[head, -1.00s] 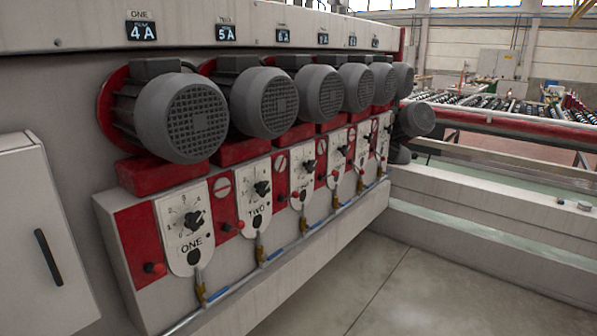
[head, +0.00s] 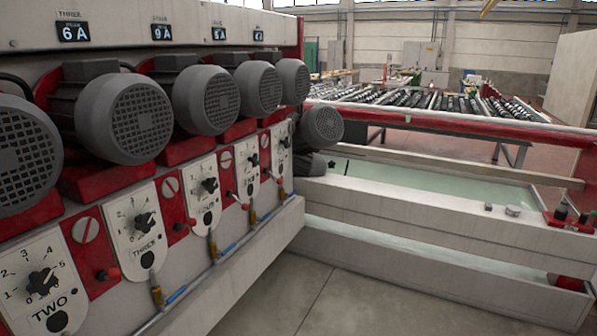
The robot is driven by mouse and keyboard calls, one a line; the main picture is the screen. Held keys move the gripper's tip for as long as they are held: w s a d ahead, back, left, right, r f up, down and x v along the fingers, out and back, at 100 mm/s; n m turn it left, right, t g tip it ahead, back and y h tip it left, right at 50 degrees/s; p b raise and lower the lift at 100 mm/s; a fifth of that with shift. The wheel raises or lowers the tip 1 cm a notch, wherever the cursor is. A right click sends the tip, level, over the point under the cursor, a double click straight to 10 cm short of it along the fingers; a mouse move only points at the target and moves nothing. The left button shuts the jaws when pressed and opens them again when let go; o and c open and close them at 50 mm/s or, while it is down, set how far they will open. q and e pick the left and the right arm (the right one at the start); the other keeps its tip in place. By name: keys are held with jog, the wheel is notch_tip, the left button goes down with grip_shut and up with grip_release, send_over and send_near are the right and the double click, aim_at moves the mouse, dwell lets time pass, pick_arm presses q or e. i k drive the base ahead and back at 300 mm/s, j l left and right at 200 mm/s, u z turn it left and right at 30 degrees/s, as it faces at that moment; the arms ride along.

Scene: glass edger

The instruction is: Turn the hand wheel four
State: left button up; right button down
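The hand wheel four (head: 209,185) looks like a small black knob on a white dial plate (head: 203,204), third of the plates counting from the left. Its label is small and hard to read, but it follows the plate marked THREE. A red knob (head: 243,206) on a short stem sits to the lower right of the plate. The hand wheel three (head: 144,220) and hand wheel two (head: 41,281) are nearer, on the left. Neither of my grippers is in view, and nothing touches the knobs.
Grey motors (head: 205,99) stand in a row above the dials. A pipe (head: 216,262) with brass valves runs below them. A long white trough (head: 420,225) closes off the right side. The concrete floor (head: 345,300) between is clear. A roller table (head: 420,102) stands behind.

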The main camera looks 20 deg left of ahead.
aim_at(210, 185)
jog(key=i+l+u, duration=0.1)
jog(key=i, duration=0.45)
jog(key=i+l+u, duration=0.1)
jog(key=i, duration=0.45)
jog(key=i+l+u, duration=0.1)
jog(key=i+l, duration=0.15)
jog(key=i, duration=0.3)
